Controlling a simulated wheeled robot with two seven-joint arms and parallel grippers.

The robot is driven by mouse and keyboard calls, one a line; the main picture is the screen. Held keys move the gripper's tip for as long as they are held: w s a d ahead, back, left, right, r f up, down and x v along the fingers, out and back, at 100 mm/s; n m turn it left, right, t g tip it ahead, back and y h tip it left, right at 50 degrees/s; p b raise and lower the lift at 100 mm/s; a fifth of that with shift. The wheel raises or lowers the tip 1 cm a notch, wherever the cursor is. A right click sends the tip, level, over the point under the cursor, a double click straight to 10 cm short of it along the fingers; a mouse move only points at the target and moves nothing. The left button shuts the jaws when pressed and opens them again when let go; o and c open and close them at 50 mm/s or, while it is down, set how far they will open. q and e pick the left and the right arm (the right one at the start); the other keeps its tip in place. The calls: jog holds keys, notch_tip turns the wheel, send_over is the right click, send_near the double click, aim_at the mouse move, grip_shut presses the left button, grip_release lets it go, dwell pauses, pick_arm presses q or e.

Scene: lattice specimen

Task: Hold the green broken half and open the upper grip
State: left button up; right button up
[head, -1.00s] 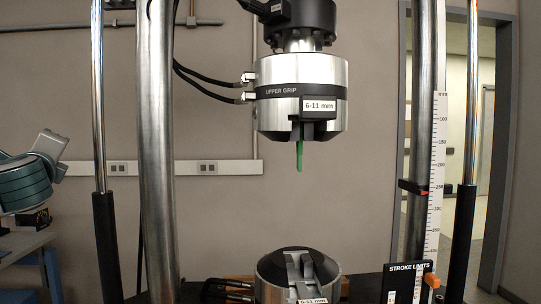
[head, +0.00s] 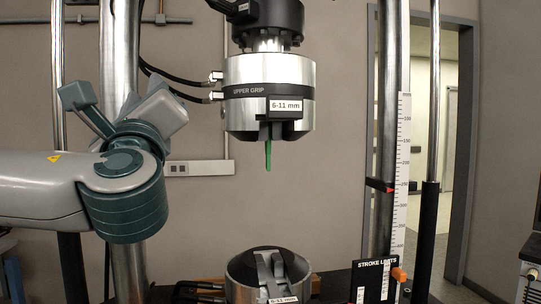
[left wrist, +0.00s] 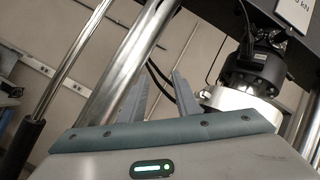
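The green broken half (head: 268,156) is a thin strip. It hangs upright below the upper grip (head: 245,112), a silver cylinder with a black band and a "6-11 mm" label; its top is hidden between the jaws. My left gripper (head: 100,98) is left of the upper grip, in front of the left column, well apart from the green half. In the left wrist view its two fingers (left wrist: 158,80) stand apart with nothing between them. The upper grip's silver side (left wrist: 238,102) shows there at the right; the green half does not. My right gripper is not in view.
The lower grip (head: 241,292) stands below, with a wide gap between the grips. Steel columns (head: 386,130) flank them. A ruler (head: 399,150) and a "STROKE LIMITS" plate (head: 375,283) are at the right. Black hoses (head: 175,85) run into the upper grip's left side.

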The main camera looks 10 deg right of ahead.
pick_arm(q)
jog(key=s+d+f+m+h, duration=0.4)
jog(key=d+m, duration=0.1)
jog(key=d, duration=0.4)
jog(key=s+d+f+m+h, duration=0.3)
jog(key=d+f+m, duration=0.15)
jog(key=d, duration=0.35)
jog(key=g+y, duration=0.3)
jog(key=g, duration=0.3)
send_near(269, 149)
jog(key=s, duration=0.3)
jog(key=shift+w+f+m, duration=0.2)
jog(key=shift+w+m, duration=0.05)
jog(key=shift+w+d, duration=0.2)
jog(key=shift+w, duration=0.05)
jog(key=w, duration=1.1)
jog(key=shift+w+a, duration=0.15)
jog(key=shift+w, duration=0.15)
